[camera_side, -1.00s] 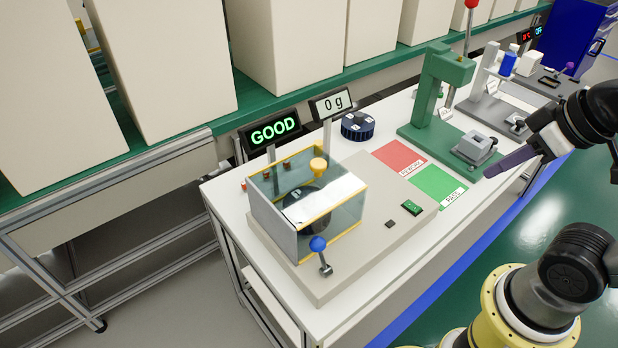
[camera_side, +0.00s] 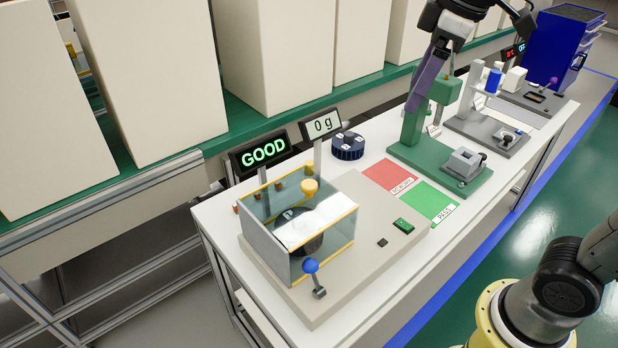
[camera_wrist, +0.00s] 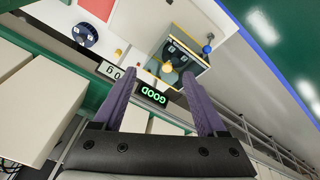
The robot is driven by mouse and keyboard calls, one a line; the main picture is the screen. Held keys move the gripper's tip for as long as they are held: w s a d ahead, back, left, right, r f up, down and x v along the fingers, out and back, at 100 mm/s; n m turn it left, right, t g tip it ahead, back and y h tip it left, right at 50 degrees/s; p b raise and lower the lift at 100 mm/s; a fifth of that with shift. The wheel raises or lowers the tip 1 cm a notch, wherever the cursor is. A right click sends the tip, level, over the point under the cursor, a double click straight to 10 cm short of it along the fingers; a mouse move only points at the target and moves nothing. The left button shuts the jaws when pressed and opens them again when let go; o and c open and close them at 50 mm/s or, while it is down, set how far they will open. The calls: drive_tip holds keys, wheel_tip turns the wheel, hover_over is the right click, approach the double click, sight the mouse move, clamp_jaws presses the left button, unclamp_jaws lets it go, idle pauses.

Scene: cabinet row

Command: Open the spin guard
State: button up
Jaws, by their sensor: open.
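The spin guard (camera_side: 325,243) is a clear box with yellow edges on a grey base, at the left end of the bench. A yellow knob (camera_side: 310,187) stands at its top, and a dark round rotor (camera_side: 299,240) shows inside. A blue-knobbed lever (camera_side: 311,267) stands at its front. The guard also shows in the wrist view (camera_wrist: 186,57), beyond the fingertips. My gripper (camera_side: 412,106) has purple fingers. It is open and empty, raised over the bench by the green press, well right of the guard. Its two fingers show apart in the wrist view (camera_wrist: 161,85).
A GOOD sign (camera_side: 264,152) and a 0 g display (camera_side: 322,124) stand behind the guard. The green press (camera_side: 415,140), a dark blue round holder (camera_side: 347,146) and red and green mats (camera_side: 430,202) lie to the right. Tall cream boxes line the back shelf.

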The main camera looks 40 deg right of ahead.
drive_tip(key=w+a+n+g, duration=0.1)
drive_tip(key=w+a, duration=0.2)
drive_tip(key=w, duration=0.3)
drive_tip(key=n+g, duration=0.2)
hover_over(309, 184)
wheel_tip(309, 184, down, 10)
wheel_tip(309, 184, down, 14)
drive_tip(key=shift+d+r, duration=0.1)
clamp_jaws()
idle(0.7)
